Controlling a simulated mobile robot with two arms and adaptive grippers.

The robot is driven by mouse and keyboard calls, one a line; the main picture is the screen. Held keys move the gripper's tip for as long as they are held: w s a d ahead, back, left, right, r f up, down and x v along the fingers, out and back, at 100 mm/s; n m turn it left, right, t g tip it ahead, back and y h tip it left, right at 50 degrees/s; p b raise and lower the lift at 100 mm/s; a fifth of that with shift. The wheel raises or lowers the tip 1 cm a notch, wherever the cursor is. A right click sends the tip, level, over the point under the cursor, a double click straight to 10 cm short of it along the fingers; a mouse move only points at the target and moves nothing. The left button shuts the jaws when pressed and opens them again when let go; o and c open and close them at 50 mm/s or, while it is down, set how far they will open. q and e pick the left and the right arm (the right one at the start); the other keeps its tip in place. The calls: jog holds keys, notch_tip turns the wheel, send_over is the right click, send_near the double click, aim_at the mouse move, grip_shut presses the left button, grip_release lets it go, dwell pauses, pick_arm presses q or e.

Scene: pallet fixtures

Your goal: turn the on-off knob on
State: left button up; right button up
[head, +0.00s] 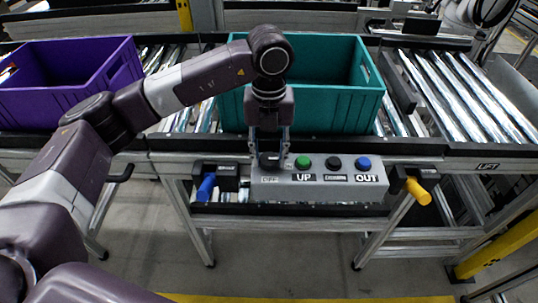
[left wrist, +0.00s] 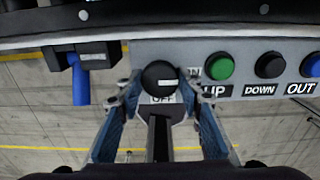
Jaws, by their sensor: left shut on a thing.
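The on-off knob (left wrist: 160,76) is a round black knob at the left end of a grey control box (head: 320,190). An OFF label (left wrist: 163,99) shows beside it. A short white mark on the knob lies about level in the left wrist view. My left gripper (head: 269,152) points down at the knob, one finger on each side, and is shut on it. In the head view the fingers partly hide the knob. In the left wrist view the left gripper (left wrist: 159,90) has the knob between its fingertips. My right gripper is not in view.
Green UP (head: 303,162), black DOWN (head: 333,163) and blue OUT (head: 363,163) buttons sit right of the knob. A blue handle (head: 206,187) and yellow handle (head: 418,191) flank the box. A teal crate (head: 340,105) and purple crate (head: 65,95) stand on the rollers behind.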

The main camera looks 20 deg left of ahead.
aim_at(269, 158)
pick_arm(q)
jog(key=shift+w+r, duration=0.1)
jog(key=shift+r, duration=0.05)
jog(key=o, duration=1.2)
jog(key=shift+c, duration=0.2)
notch_tip(269, 158, up, 12)
